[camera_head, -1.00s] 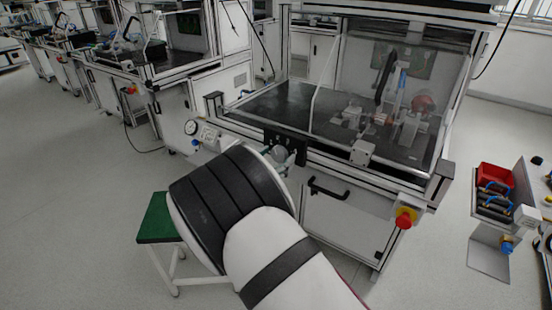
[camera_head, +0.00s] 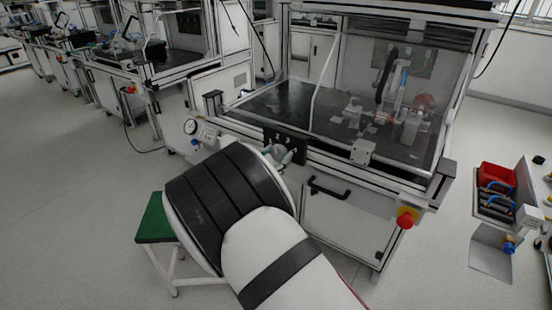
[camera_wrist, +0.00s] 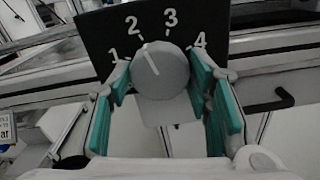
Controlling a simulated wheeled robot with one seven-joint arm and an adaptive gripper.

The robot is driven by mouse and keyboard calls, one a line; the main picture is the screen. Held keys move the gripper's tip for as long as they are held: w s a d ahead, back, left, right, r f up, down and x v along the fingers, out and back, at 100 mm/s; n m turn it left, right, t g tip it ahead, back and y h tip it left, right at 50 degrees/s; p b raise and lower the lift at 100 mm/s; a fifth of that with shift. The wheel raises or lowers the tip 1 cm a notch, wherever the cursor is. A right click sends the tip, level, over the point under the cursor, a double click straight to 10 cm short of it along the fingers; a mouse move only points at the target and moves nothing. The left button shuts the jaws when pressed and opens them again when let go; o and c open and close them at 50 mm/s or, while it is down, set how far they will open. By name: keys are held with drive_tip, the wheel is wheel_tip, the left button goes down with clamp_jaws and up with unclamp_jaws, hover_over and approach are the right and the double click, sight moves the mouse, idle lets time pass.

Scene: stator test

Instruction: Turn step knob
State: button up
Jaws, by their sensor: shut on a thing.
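The step knob (camera_wrist: 160,70) is a round grey knob on a black panel (camera_wrist: 95,35) marked 1, 2, 3 and 4 in white. Its white line points up and slightly left, roughly toward the 2. My gripper (camera_wrist: 158,78) has its teal-padded fingers on the left and right sides of the knob, shut on it. In the head view the black panel (camera_head: 285,142) is on the front of the workstation, and my arm covers part of the area below it. My gripper (camera_head: 281,155) is small there, at the panel.
The workstation has a black handle (camera_head: 328,188) and a red emergency button (camera_head: 405,219) to the right of the panel. A pressure gauge (camera_head: 191,127) is to its left. A green-topped stool (camera_head: 153,222) stands beside my arm. Open floor lies at the left.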

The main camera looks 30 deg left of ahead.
drive_tip(key=m+b, duration=0.3)
drive_tip(key=m, duration=0.1)
drive_tip(key=shift+f+m+b, duration=0.1)
drive_tip(key=shift+m+b, duration=1.5)
drive_tip(key=shift+m, duration=0.2)
drive_tip(key=o, duration=1.1)
drive_tip(key=shift+o, duration=0.2)
drive_tip(key=s+a, duration=0.1)
drive_tip(key=s, duration=1.1)
